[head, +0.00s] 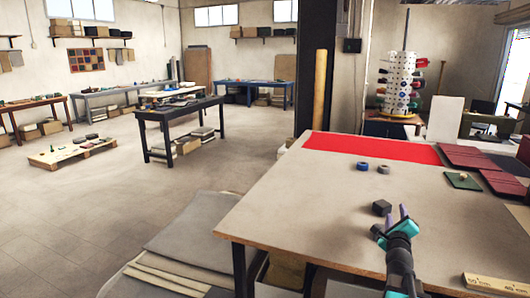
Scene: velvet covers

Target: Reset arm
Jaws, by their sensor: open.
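My gripper (404,212) is over the near part of the large beige-topped table (290,215), at the lower right of the head view. It has teal parts and thin purple fingers pointing away from me. Its jaws are open, and I see nothing held between them. A small dark block (381,207) is just left of the fingertips; I cannot tell whether they touch it. My arm comes up from the bottom edge and hides part of the tabletop.
A blue roll (362,167), a grey roll (384,169), red cloth (370,148), dark red covers (470,158) and a green pad (463,181) lie farther back on the table. A wooden strip (495,284) is at lower right. Open floor lies left; a dark post stands behind.

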